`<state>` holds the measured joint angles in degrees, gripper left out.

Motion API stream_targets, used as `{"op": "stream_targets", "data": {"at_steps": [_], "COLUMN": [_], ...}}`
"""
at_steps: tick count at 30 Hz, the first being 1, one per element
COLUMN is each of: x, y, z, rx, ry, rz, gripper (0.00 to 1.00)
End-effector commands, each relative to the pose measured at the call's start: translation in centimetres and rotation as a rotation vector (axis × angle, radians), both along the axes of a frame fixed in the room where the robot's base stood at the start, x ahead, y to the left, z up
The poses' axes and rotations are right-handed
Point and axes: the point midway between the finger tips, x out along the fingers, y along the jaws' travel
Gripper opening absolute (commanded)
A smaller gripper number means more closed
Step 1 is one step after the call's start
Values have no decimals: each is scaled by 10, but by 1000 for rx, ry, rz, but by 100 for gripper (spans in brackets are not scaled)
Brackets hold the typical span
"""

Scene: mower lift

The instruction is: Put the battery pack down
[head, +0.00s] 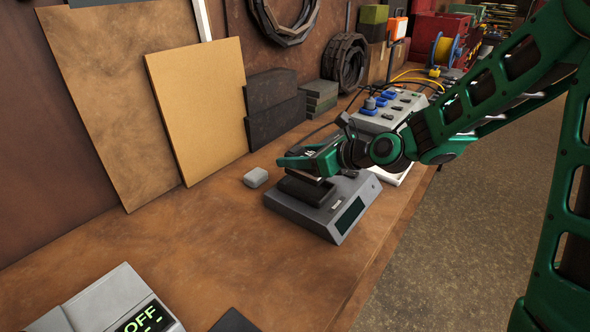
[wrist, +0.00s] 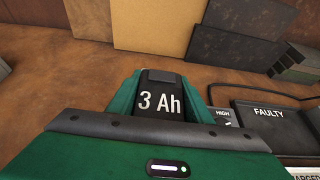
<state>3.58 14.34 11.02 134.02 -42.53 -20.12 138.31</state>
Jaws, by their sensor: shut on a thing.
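My gripper (head: 304,172) is shut on a dark battery pack (head: 305,191) at a grey device (head: 330,229) with a dark display on its front. The pack is over the top of the device; I cannot tell whether it rests on it or hangs just above. In the wrist view the pack (wrist: 160,101), marked "3 Ah", sits between the green jaws. Its lower part is hidden by my gripper.
A small grey block (head: 256,177) lies left of the device. A grey unit showing "OFF" (head: 112,303) stands at the near left. A dark "FAULTY" area (wrist: 270,116) is at right.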

Motion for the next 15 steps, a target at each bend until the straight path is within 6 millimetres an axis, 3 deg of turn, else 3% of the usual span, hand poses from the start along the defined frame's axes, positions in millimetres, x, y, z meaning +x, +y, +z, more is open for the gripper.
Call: {"op": "stream_targets", "data": {"at_steps": [9,15], "x": [0,0], "y": [0,0], "z": [-33,-39], "rx": [2,0], "ry": [2,-1], "rz": [0,0], "gripper": [8,8]}}
